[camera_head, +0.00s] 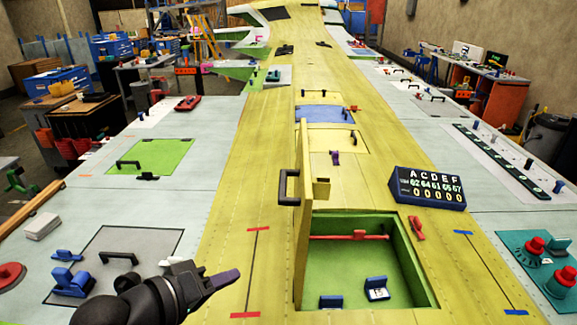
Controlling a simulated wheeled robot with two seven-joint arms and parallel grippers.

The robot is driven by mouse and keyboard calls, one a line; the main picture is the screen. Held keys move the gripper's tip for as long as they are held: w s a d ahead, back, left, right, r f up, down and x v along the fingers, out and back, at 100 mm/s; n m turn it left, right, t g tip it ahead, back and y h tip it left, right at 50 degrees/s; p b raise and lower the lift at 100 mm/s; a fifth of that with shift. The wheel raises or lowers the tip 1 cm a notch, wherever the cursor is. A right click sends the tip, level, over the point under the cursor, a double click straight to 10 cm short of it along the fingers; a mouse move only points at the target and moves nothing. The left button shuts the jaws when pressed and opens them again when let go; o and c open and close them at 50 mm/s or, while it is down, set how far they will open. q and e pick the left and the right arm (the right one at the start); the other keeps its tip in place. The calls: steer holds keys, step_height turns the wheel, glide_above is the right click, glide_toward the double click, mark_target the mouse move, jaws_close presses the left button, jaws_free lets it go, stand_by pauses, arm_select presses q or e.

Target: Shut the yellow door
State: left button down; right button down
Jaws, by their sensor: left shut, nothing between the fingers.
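The yellow door (303,190) stands upright and open on the left edge of a green-lined compartment (410,262). A dark handle (288,187) sticks out from its left face. Inside the compartment are a red bar (350,236) and two small blue items, one with a white label (377,289). My left gripper (232,278) is shut and empty, to the left of the door and apart from it, above the wing surface. My right gripper is not in view.
A blue display box (428,188) stands to the right of the compartment, with a red handle (416,228) nearby. A grey panel (118,255) with blue clamps lies at left. A green panel (150,156) is farther back. The yellow surface between my gripper and the door is mostly clear.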

arm_select(q)
steer(key=w+a+r+n+t+h, duration=0.2)
steer(key=w+r+n+h, duration=0.15)
steer(key=r, duration=0.65)
steer(key=p, duration=0.5)
glide_toward(304, 185)
steer(key=shift+y, duration=0.25)
steer(key=x, duration=0.6)
steer(key=shift+s+r, duration=0.1)
steer(key=shift+r, duration=0.2)
steer(key=shift+d+f, duration=0.1)
steer(key=shift+d, duration=0.15)
steer(key=shift+b, duration=0.35)
